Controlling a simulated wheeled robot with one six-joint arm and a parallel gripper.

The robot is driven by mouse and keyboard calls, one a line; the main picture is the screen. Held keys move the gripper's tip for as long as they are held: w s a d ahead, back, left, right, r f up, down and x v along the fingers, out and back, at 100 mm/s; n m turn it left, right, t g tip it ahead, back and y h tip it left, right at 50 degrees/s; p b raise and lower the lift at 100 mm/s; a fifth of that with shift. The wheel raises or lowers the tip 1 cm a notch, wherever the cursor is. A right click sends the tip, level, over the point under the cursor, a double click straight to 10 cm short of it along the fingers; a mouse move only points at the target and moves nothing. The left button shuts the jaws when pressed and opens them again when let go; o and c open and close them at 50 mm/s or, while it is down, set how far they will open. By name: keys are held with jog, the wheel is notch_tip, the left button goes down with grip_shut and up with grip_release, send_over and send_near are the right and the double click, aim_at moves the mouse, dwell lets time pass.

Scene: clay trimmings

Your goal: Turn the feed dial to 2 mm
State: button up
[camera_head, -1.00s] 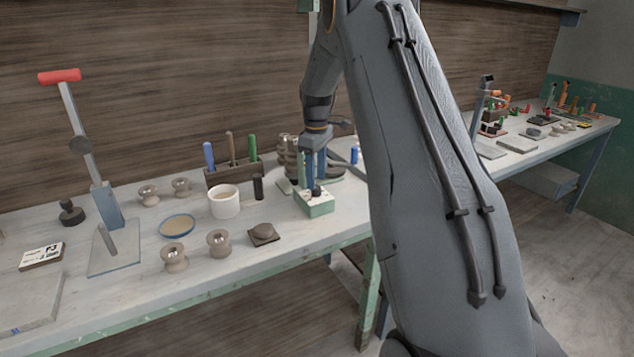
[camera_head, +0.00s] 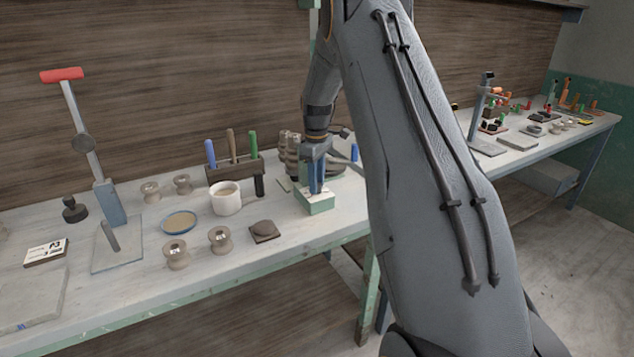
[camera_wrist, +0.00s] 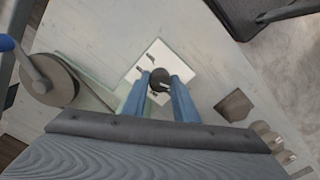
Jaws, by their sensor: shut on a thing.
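The feed dial is a dark round knob (camera_wrist: 159,80) on top of a small box with a white top plate (camera_wrist: 181,65). In the head view the box (camera_head: 316,206) is pale green and stands near the bench's front edge. My gripper (camera_wrist: 160,88) points down over the box, its two blue fingers on either side of the knob and shut on it. In the head view my gripper (camera_head: 317,190) hides most of the knob. The marks on the plate are too small to read, so the dial's setting cannot be told.
A tool rack (camera_head: 235,170) and stacked spools (camera_head: 290,152) are behind. A lever press (camera_head: 105,200) stands further left.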

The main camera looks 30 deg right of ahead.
jog(key=m+b, duration=0.1)
jog(key=m, duration=0.3)
jog(key=m+b, duration=0.1)
jog(key=m, duration=0.3)
jog(key=shift+m, duration=0.3)
jog(key=m+b, duration=0.1)
jog(key=m, duration=0.3)
jog(key=shift+m+b, duration=0.55)
jog(key=shift+m, duration=1.95)
jog(key=shift+r, duration=0.1)
jog(key=o, duration=1.1)
jog(key=shift+c, duration=0.2)
jog(key=shift+r, duration=0.1)
